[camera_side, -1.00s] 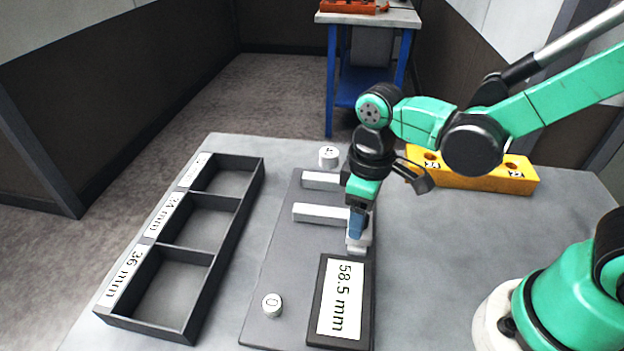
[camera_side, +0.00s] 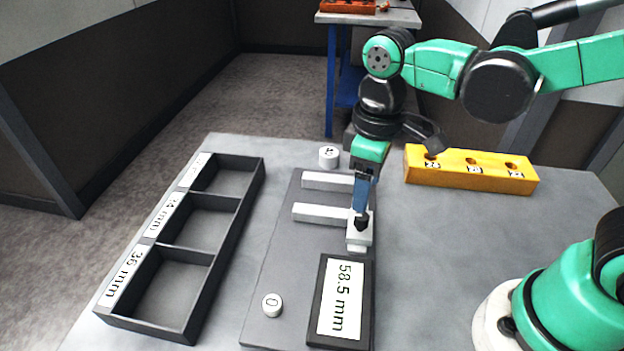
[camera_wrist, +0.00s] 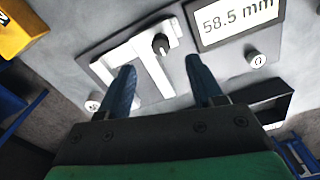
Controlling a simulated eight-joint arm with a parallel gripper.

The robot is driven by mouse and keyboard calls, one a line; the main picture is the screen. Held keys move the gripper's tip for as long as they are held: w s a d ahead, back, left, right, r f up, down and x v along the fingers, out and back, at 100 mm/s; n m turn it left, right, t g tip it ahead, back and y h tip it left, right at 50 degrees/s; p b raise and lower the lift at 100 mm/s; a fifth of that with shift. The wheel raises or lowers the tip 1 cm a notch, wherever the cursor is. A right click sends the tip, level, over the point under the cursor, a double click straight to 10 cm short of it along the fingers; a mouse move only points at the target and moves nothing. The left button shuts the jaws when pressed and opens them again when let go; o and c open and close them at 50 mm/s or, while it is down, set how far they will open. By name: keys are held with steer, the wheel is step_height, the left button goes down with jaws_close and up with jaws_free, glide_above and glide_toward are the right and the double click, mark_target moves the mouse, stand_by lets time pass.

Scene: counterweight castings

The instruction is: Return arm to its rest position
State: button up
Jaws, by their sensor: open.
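My gripper (camera_side: 362,192) is above the gauge plate in the side view, fingers pointing down. It also shows in the wrist view (camera_wrist: 165,80), with its two blue fingers apart and nothing between them. Below it is the measuring gauge, with two white jaw bars (camera_side: 322,215) and a white slide with a black knob (camera_side: 361,222). In the wrist view the knob (camera_wrist: 160,43) lies beyond the fingertips, apart from them. The gauge display (camera_side: 341,300) reads 58.5 mm.
A dark tray (camera_side: 208,257) with three empty compartments stands at the left, one labelled 36 mm. A yellow block (camera_side: 470,168) with holes lies at the back right.

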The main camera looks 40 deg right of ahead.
steer(key=d+r+m+t, duration=0.3)
steer(key=d+m+t, duration=0.3)
steer(key=d+t, duration=0.1)
steer(key=shift+w, duration=0.1)
stand_by(1.4)
